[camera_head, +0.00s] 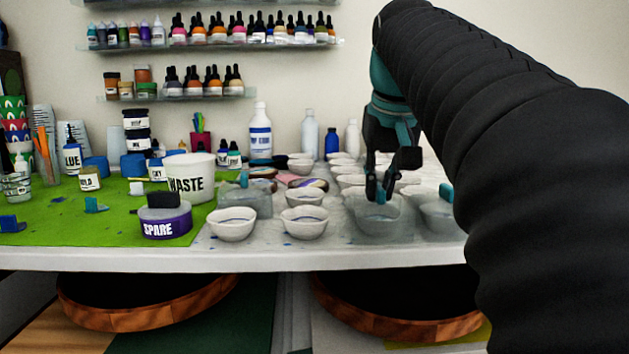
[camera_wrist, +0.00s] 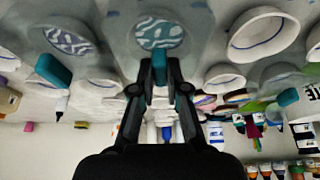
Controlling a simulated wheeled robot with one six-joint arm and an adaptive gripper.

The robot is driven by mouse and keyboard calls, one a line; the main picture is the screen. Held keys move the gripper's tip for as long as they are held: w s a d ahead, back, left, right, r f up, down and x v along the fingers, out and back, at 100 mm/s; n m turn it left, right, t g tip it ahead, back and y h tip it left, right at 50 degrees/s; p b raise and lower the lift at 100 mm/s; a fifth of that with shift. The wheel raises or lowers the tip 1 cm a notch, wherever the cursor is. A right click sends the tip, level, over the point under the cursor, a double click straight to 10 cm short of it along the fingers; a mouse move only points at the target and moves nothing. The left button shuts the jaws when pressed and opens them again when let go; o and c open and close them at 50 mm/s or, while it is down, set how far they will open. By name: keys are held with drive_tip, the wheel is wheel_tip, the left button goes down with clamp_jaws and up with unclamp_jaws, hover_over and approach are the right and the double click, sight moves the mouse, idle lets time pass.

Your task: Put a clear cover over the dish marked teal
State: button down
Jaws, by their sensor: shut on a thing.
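My gripper (camera_head: 379,192) is shut on the teal knob (camera_wrist: 159,66) of a clear, greyish cover (camera_head: 381,228). In the wrist view this cover surrounds a dish with a teal and white pattern (camera_wrist: 160,34). The cover looks upright and low at the table's front; I cannot tell if its rim touches the table. A second clear cover (camera_head: 437,222) with a teal knob stands just right of it. In the wrist view a dish with a grey-blue pattern (camera_wrist: 70,40) shows under a cover at left. A third clear cover (camera_head: 245,202) stands further left.
White bowls (camera_head: 232,226) with blue marks stand left of the held cover, and several more stand behind it. A purple SPARE tub (camera_head: 166,221) and a white WASTE tub (camera_head: 189,180) are on the green mat (camera_head: 60,224). The table's front edge (camera_head: 290,260) is close.

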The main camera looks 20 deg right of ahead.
drive_tip(key=c, duration=1.1)
unclamp_jaws()
drive_tip(key=v, duration=1.2)
drive_tip(key=shift+s, duration=0.1)
